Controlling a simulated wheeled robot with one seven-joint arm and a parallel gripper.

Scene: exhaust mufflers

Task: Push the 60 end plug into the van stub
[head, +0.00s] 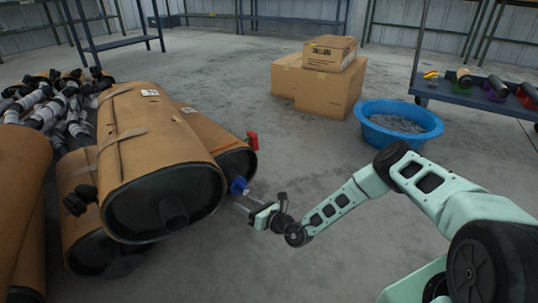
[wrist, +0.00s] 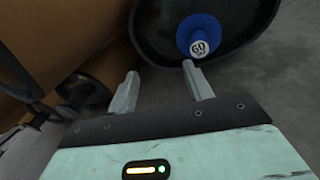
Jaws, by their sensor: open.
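The blue 60 end plug (head: 238,185) sits at the dark end face of the right-hand wrapped muffler (head: 232,160), partly hidden behind the nearer one. In the wrist view the plug (wrist: 200,36) shows its round white label, which seems to read 60, against the dark end face (wrist: 246,28). The stub itself is hidden behind the plug, and I cannot tell how deep the plug sits. My gripper (head: 242,206) is open and empty just below the plug. In the wrist view the fingers (wrist: 158,88) stand apart, with the right fingertip just below the plug.
A large wrapped muffler (head: 150,150) leans close on the left, beside my gripper. A red part (head: 252,140) sticks out above the plug. Cardboard boxes (head: 318,85), a blue tub (head: 398,122) and a blue cart (head: 470,98) stand behind. The floor between is clear.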

